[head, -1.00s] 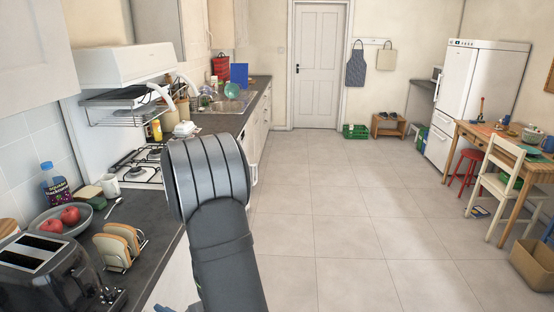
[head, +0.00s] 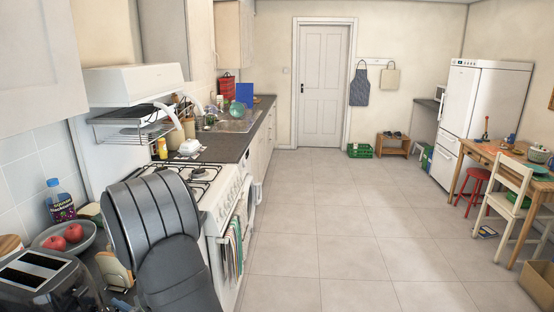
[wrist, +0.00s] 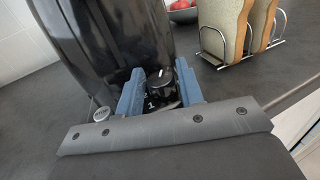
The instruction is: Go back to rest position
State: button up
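My gripper (wrist: 160,86) shows in the wrist view with two blue fingers apart and nothing held between them. A black dial (wrist: 160,80) with white marks shows in the gap, with space visible on either side of it. The dial is on the dark toaster (wrist: 100,40), close ahead of my fingers. The toaster also shows at the bottom left in the head view (head: 40,282). In the head view my dark arm link covers the counter right of the toaster, and my gripper is mostly hidden behind it.
A toast rack (wrist: 240,30) with bread stands near the toaster. A fruit bowl (head: 78,247) and a bottle (head: 60,200) are behind. A gas hob (head: 195,178) and an oven with hanging towels (head: 233,250) are beyond my arm. The tiled floor (head: 340,230) is clear.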

jog(key=shift+w+a, duration=0.1)
jog(key=shift+a, duration=0.2)
jog(key=v, duration=1.7)
jog(key=x, duration=1.7)
jog(key=shift+a, duration=0.15)
jog(key=shift+w+g, duration=0.1)
jog(key=shift+g, duration=0.2)
jog(key=shift+n+g+y, duration=0.5)
jog(key=shift+n+g, duration=1.3)
jog(key=shift+g, duration=0.7)
jog(key=n+g+h, duration=0.1)
jog(key=n+g, duration=0.2)
jog(key=g, duration=0.1)
jog(key=n+g+h, duration=0.1)
jog(key=n+g, duration=0.2)
jog(key=g, duration=0.2)
jog(key=shift+g, duration=0.3)
jog(key=shift+v, duration=0.9)
jog(key=shift+o, duration=0.5)
